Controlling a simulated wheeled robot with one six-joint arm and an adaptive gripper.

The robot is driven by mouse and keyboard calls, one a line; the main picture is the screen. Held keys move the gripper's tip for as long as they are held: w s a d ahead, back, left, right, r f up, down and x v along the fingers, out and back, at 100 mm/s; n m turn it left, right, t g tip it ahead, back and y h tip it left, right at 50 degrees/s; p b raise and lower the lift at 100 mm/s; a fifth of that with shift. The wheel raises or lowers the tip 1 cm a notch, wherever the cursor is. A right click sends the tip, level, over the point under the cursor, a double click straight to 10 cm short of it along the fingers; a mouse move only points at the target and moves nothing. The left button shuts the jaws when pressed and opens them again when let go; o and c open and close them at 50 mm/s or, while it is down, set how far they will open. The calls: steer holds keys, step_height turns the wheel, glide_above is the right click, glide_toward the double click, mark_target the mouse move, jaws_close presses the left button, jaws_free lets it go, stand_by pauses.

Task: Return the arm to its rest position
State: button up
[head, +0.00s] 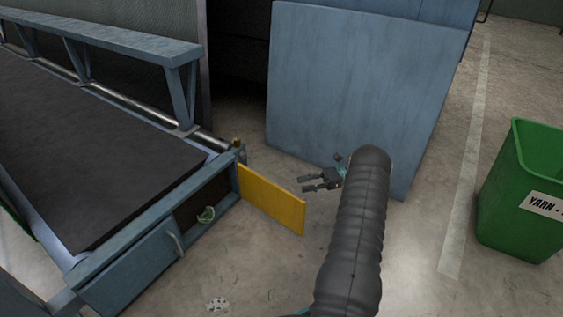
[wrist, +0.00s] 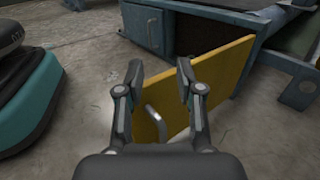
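My gripper (head: 312,184) is open and empty, out past the end of my dark, sleeved arm in the head view. In the wrist view its two fingers (wrist: 160,76) stand apart, with a yellow door (wrist: 222,72) behind them. The yellow door (head: 271,200) stands swung out from the corner of the blue machine frame, just left of my gripper in the head view. Its metal handle (wrist: 155,123) shows between the fingers. I cannot tell how far the handle is from them, but nothing is clamped.
A blue cabinet panel (head: 350,90) stands behind my arm. A green bin (head: 500,205) labelled YARN is at right. The machine's dark belt (head: 85,150) fills the left. A small green item (head: 206,215) shows at a dark opening. Floor between arm and bin is clear.

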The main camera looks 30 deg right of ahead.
steer(key=shift+w+a+r, duration=0.1)
steer(key=shift+r, duration=0.25)
steer(key=s+a+r+n+g+h+p, duration=0.25)
steer(key=a+r+n+h, duration=0.2)
steer(key=a+r, duration=0.75)
steer(key=s+a+r+n+g+h+p, duration=0.1)
steer(key=a+r+n+g+h+p, duration=0.25)
steer(key=a+r, duration=0.85)
steer(key=s+a+r+n+t+h+p, duration=0.2)
steer(key=s+r+n, duration=0.4)
steer(key=s, duration=0.6)
steer(key=s+a+r+n+t+h+p, duration=0.2)
steer(key=s+a+r+n+t+h, duration=0.3)
steer(key=s+r, duration=0.5)
steer(key=shift+s+a+r+n+h+p, duration=0.2)
steer(key=shift+s+n+h+p, duration=0.15)
steer(key=shift+s+n+h, duration=0.8)
